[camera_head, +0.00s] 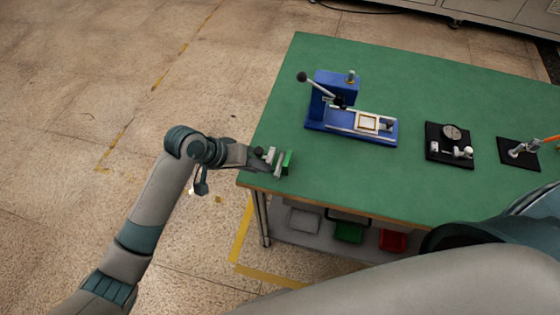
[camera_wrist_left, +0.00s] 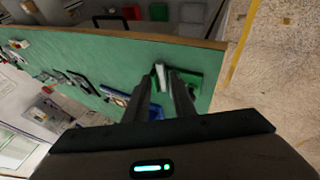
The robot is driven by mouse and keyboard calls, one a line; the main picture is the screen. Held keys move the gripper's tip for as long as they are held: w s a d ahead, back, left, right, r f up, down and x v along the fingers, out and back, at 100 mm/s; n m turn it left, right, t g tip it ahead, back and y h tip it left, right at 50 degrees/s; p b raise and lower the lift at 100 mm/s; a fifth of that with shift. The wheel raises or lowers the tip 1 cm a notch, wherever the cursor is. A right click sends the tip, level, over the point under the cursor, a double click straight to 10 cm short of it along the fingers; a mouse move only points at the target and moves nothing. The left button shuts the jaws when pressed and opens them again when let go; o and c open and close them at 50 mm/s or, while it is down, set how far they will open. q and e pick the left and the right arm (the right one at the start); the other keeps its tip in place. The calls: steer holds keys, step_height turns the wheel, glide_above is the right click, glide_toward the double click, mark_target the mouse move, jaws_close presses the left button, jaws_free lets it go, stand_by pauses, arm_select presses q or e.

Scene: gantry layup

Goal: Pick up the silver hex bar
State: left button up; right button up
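The silver hex bar (camera_wrist_left: 161,76) shows as a short, pale, bright piece by a green block (camera_wrist_left: 192,80) in the left wrist view. In the head view the green block (camera_head: 287,162) is at the table's near left corner, with pale silver parts just left of it. My left gripper (camera_head: 268,160) reaches in there from the left. In the left wrist view its two dark fingers (camera_wrist_left: 164,92) are apart, with the bar seen between and beyond their tips. I cannot tell whether a finger touches it. My right gripper is out of view.
On the green table (camera_head: 420,85) stand a blue lever press (camera_head: 330,95), a black plate with a gauge (camera_head: 450,143) and another black plate (camera_head: 518,154). Grey, green (camera_head: 348,232) and red (camera_head: 392,240) bins sit on the shelf below. The table's back is clear.

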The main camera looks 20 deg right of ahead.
mark_target(275, 173)
arm_select(q)
steer(key=shift+x, duration=0.8)
steer(key=shift+d+f+p, duration=0.35)
steer(key=shift+f+p, duration=0.05)
steer(key=shift+p, duration=0.15)
steer(key=p+x, duration=0.1)
steer(key=x, duration=0.1)
steer(key=shift+d+f, duration=0.2)
steer(key=shift+f, duration=0.15)
steer(key=shift+w+d+f, duration=0.1)
steer(key=shift+d+f, duration=0.25)
steer(key=shift+f, duration=0.2)
jaws_close()
